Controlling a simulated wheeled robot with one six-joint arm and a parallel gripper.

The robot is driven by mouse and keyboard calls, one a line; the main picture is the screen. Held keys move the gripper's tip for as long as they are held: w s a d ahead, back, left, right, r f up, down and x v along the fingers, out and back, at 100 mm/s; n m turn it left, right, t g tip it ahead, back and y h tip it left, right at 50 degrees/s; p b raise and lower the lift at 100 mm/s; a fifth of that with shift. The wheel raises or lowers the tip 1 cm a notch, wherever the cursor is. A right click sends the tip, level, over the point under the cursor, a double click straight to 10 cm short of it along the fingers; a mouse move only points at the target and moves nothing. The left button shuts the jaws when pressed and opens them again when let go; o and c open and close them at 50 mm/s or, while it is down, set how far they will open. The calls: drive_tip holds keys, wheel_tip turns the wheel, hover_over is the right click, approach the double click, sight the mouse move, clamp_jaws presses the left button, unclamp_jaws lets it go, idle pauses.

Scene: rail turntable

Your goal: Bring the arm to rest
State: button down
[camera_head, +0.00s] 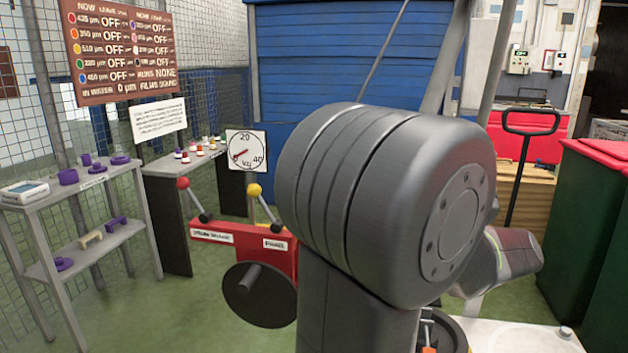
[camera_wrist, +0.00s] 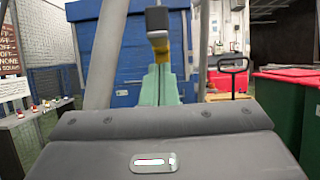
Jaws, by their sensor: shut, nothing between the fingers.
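My gripper (camera_wrist: 158,42) shows in the wrist view at the top middle, with its fingers together and nothing between them. It points away over a dark grey housing of my own arm that fills the lower part of that view. In the head view, my arm (camera_head: 385,200) stands folded up close to the camera, with a large grey joint across the middle. It hides much of what lies behind it; I cannot make out the fingers clearly there.
A grey shelf (camera_head: 70,200) with purple parts stands at left. A red lever stand (camera_head: 240,247) with a black wheel and a dial (camera_head: 246,150) stand left of my arm. A blue shutter (camera_head: 320,55) is behind. Green bins (camera_head: 590,220) stand at right. Green floor lies open at lower left.

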drive_tip(key=s+a+f+n+t+y+b, duration=0.1)
drive_tip(key=s+a+f+n+y+b, duration=0.2)
drive_tip(key=s+a+f, duration=0.2)
drive_tip(key=shift+s+f+t+y, duration=0.3)
drive_tip(key=shift+s+f, duration=0.65)
drive_tip(key=shift+f, duration=0.05)
drive_tip(key=shift+a, duration=0.1)
